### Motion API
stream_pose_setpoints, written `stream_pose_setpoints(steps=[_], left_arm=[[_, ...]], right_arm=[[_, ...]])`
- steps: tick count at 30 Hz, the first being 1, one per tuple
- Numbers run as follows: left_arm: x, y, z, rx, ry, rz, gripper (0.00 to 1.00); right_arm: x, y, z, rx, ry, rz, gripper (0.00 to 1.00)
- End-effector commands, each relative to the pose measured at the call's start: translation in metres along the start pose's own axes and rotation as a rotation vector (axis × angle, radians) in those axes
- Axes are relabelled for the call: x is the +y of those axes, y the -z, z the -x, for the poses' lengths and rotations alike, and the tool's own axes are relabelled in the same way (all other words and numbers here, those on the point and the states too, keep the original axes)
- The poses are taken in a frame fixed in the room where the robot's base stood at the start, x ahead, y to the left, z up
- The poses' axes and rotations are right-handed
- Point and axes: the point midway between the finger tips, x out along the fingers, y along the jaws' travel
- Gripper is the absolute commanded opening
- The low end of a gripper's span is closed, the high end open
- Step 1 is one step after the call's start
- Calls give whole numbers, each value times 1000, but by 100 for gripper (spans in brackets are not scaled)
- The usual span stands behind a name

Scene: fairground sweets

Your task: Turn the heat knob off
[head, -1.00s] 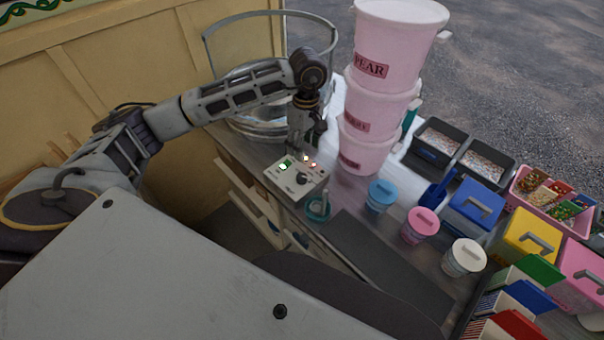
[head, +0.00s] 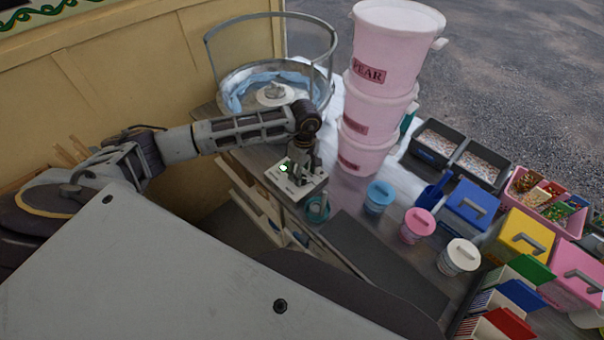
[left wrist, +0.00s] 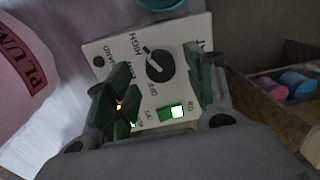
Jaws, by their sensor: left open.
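The heat knob (left wrist: 160,65) is a round black dial on a pale control panel (left wrist: 100,47). Its white pointer line aims toward the HIGH label in the left wrist view; the OFF label is on another side. My left gripper (left wrist: 158,85) is open, with its green fingers on either side of the knob; I cannot tell if they touch it. A green rocker switch (left wrist: 172,111) is lit beside the knob. In the head view my left gripper (head: 298,174) hovers over the panel (head: 308,188) and hides the knob. My right gripper is not in view.
The metal floss bowl (head: 228,100) stands behind the panel. Stacked pink tubs (head: 366,135) rise close to its right. A teal ring-shaped item (head: 317,212) sits in front. Blue (head: 380,196) and pink (head: 418,226) lidded cups stand to the right.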

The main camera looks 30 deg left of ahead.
Motion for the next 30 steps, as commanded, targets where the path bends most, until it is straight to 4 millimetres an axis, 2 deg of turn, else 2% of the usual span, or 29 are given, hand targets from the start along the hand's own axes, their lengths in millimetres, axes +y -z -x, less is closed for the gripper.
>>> stream_pose_setpoints(steps=[7, 17, 28, 30], left_arm=[[0, 0, -17, 1, 1, 1, 54], [0, 0, -20, 1, 1, 0, 54], [0, 0, -20, 1, 1, 0, 9], [0, 0, -20, 1, 1, 0, 8]], right_arm=[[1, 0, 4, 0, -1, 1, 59], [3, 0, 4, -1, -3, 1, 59], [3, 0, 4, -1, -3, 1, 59], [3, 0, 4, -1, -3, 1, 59]])
